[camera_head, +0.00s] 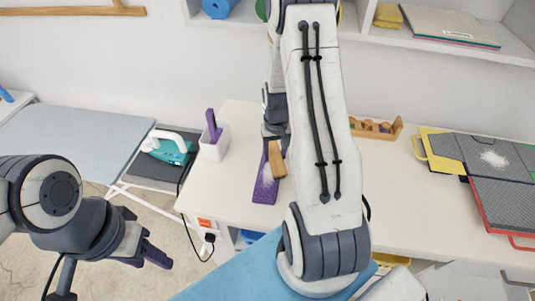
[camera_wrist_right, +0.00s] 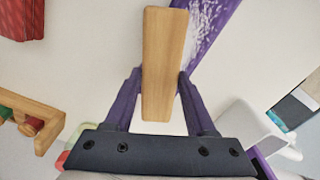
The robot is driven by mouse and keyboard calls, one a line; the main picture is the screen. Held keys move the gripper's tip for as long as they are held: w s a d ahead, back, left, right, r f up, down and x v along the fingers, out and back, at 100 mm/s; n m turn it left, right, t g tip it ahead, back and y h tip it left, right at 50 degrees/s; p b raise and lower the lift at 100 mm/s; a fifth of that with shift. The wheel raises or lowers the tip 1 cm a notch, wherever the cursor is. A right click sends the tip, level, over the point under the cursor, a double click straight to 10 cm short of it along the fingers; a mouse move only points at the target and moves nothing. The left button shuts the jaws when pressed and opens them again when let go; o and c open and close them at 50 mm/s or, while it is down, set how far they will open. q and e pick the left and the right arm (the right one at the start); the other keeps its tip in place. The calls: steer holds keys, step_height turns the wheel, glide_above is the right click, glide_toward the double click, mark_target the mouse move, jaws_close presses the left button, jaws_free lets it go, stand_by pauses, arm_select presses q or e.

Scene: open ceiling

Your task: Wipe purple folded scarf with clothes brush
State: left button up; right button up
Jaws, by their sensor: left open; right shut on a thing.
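The purple folded scarf (camera_head: 264,190) lies as a narrow strip on the white table, with whitish specks on it. It also shows in the right wrist view (camera_wrist_right: 219,22), where the specks spread over its surface. My right gripper (camera_wrist_right: 160,86) is shut on the wooden clothes brush (camera_wrist_right: 163,40), with a purple finger on each side. In the head view the brush (camera_head: 278,161) appears over the scarf's upper right edge; whether it touches is unclear. The arm partly hides that gripper. My left gripper (camera_head: 157,254) is open and empty at the lower left, away from the table.
A white bin (camera_head: 214,143) with a purple item and a teal iron (camera_head: 168,152) on an ironing board stand left of the scarf. A wooden rack (camera_head: 376,128) and grey boards (camera_head: 503,196) with white grains lie right. Table around the scarf is clear.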

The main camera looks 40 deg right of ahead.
mark_target(277, 155)
steer(key=r+p, duration=0.2)
steer(key=r, duration=0.1)
steer(key=r+p, duration=0.1)
steer(key=shift+s+d+r, duration=0.25)
steer(key=shift+d+r, duration=0.1)
steer(key=shift+r, duration=0.05)
steer(key=shift+a+r+p, duration=0.1)
steer(key=shift+r+p, duration=0.3)
steer(key=shift+p, duration=0.2)
steer(key=shift+r+p, duration=0.95)
steer(key=shift+r, duration=0.25)
steer(key=shift+a, duration=0.1)
